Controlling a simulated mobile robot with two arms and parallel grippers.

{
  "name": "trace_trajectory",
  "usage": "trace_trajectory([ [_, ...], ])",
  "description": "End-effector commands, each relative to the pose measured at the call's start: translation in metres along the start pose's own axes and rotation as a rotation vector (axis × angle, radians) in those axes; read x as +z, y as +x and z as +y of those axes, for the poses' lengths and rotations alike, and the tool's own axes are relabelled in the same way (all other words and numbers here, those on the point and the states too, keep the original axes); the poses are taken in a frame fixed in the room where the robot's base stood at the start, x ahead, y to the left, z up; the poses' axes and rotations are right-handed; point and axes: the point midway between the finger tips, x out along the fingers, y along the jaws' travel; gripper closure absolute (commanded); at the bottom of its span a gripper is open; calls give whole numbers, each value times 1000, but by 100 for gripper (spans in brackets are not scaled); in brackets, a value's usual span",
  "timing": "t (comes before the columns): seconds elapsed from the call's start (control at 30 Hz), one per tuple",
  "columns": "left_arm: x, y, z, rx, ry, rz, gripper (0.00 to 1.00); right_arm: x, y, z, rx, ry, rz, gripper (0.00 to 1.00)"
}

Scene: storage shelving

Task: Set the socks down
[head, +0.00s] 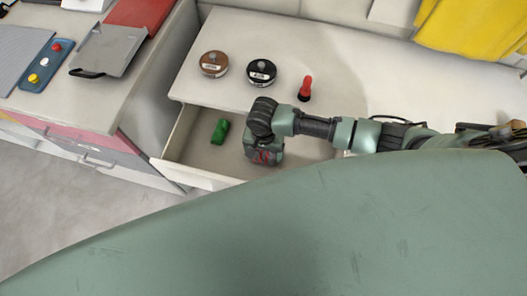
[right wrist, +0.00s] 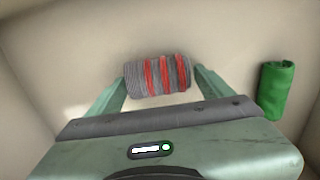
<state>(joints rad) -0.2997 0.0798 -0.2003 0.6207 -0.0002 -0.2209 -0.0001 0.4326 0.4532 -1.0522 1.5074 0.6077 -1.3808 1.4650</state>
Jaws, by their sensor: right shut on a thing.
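The rolled grey socks with red stripes (right wrist: 158,75) are between the two fingers of my right gripper (right wrist: 160,82) in the right wrist view. The fingers are shut on them from both sides. In the head view my right gripper (head: 263,158) is inside the open drawer (head: 182,135), and a bit of red and grey from the socks shows at it. I cannot tell whether the socks touch the drawer bottom. My left gripper is not in view.
A green roll (head: 220,131) lies in the drawer beside my gripper; it also shows in the right wrist view (right wrist: 276,90). On the top above stand a brown round container (head: 214,65), a black one (head: 262,73) and a red-and-black item (head: 305,88). A yellow cloth (head: 470,27) hangs at upper right.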

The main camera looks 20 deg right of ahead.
Motion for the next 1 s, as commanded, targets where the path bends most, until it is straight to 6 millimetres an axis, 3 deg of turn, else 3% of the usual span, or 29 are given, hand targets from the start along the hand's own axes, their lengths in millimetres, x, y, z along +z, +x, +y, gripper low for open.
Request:
trace_trajectory([
  [0.37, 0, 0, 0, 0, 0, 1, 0, 0, 4, 0, -1, 1, 0, 59],
  [0.4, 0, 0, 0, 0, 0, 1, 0, 0, 5, 0, -1, 1, 1, 16],
  [0.47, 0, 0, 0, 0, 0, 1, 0, 0, 4, 0, -1, 1, 1, 0],
  [0.77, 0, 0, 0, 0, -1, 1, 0, -1, 1, 0, -2, -1, 1, 0],
  [1.0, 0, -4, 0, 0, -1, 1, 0, -1, -37, -1, -5, 0, 2, 0],
])
